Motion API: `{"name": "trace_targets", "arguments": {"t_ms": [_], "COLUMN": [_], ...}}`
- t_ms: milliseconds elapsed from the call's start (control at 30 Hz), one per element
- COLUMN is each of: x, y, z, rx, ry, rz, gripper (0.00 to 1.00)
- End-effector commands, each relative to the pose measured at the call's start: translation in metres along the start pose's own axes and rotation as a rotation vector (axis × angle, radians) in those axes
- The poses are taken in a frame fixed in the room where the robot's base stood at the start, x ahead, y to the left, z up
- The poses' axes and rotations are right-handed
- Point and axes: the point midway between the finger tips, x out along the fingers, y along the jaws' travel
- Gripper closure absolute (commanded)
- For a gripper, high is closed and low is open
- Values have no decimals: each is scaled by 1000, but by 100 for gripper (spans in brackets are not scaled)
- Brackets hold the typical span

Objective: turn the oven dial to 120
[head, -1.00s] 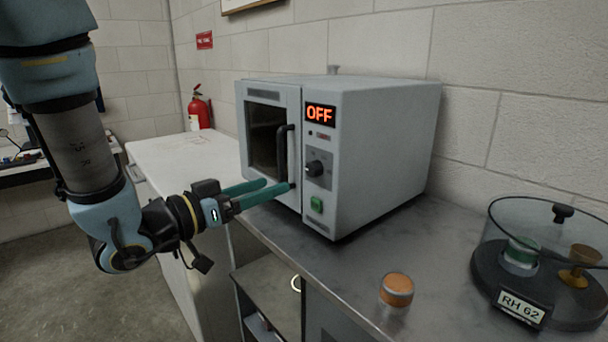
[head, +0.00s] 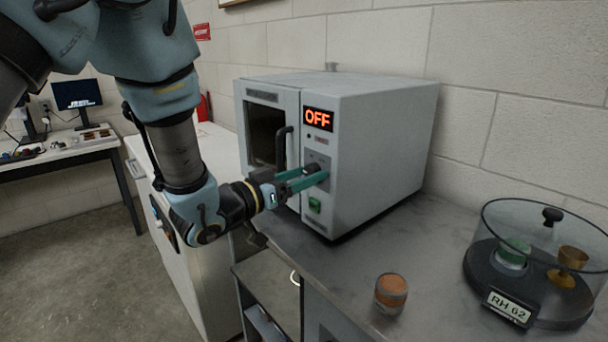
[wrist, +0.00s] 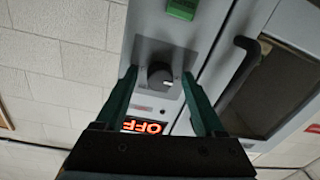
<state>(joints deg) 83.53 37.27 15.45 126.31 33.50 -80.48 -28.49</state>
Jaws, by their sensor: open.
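The grey oven (head: 375,145) stands on the counter with its door shut and its red display (head: 319,119) reading OFF. The black dial (head: 312,168) is on the control panel below the display, partly covered by my fingers in the head view. In the wrist view the dial (wrist: 160,76) shows between the two fingers, with its pale mark toward the display. My gripper (head: 318,177) is open, its green fingers on either side of the dial; it also shows in the wrist view (wrist: 160,75). I cannot tell whether the fingers touch the dial.
The oven's black door handle (head: 281,148) stands out left of my fingers. A green switch (head: 314,205) is just below the dial. An orange-lidded jar (head: 390,293) and a clear-covered case marked RH 62 (head: 530,265) stand on the counter to the right.

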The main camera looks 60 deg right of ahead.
Motion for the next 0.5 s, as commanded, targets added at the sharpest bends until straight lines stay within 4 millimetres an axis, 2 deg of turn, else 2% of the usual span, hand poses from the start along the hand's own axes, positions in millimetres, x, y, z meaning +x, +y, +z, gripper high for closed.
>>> {"name": "trace_targets", "arguments": {"t_ms": [67, 500], "x": [0, 0], "y": [0, 0], "z": [0, 0], "rx": [0, 0], "ry": [0, 0], "rz": [0, 0], "gripper": [34, 83]}}
